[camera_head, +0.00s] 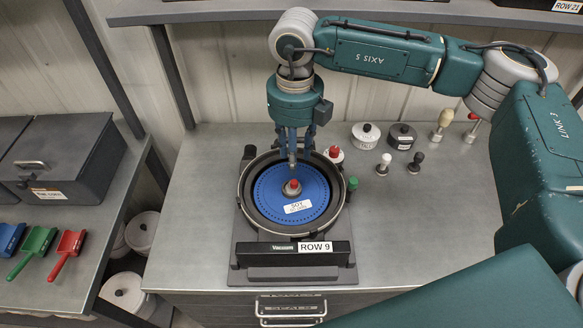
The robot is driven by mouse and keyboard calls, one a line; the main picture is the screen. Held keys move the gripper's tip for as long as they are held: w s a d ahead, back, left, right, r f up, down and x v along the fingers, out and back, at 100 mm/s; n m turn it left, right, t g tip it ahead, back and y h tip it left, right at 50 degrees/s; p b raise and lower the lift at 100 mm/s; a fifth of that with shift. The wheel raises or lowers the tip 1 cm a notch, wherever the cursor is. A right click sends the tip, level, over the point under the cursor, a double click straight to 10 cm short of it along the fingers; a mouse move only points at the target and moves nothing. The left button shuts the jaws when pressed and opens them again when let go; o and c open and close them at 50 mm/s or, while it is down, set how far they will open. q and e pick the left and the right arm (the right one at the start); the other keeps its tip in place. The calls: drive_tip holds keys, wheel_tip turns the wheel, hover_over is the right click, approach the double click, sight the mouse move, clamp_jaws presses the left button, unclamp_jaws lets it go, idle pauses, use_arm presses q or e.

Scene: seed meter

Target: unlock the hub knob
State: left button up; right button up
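The seed meter (244,235) stands on the grey bench, with a round dark rim around a blue seed disc (268,205). The hub knob (292,187) is red, on a pale hub at the disc's middle. My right gripper (292,163) points down just above and behind the hub knob and looks apart from it. My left gripper is not in view.
Several lidded pots and small knobbed tools stand at the back right. Colored scoops (36,246) lie on the left shelf. The bench is clear left of the meter.

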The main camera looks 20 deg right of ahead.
drive_tip(key=p, duration=0.2)
hover_over(294, 182)
wheel_tip(294, 182, down, 5)
drive_tip(key=shift+s+d+r, duration=0.1)
drive_tip(key=shift+s, duration=0.05)
drive_tip(key=f, duration=0.2)
drive_tip(key=f+p, duration=0.1)
drive_tip(key=f, duration=0.1)
drive_tip(key=shift+w, duration=0.2)
drive_tip(key=shift+c, duration=1)
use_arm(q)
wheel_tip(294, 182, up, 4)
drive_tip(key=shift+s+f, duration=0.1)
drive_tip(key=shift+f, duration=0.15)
use_arm(e)
clamp_jaws()
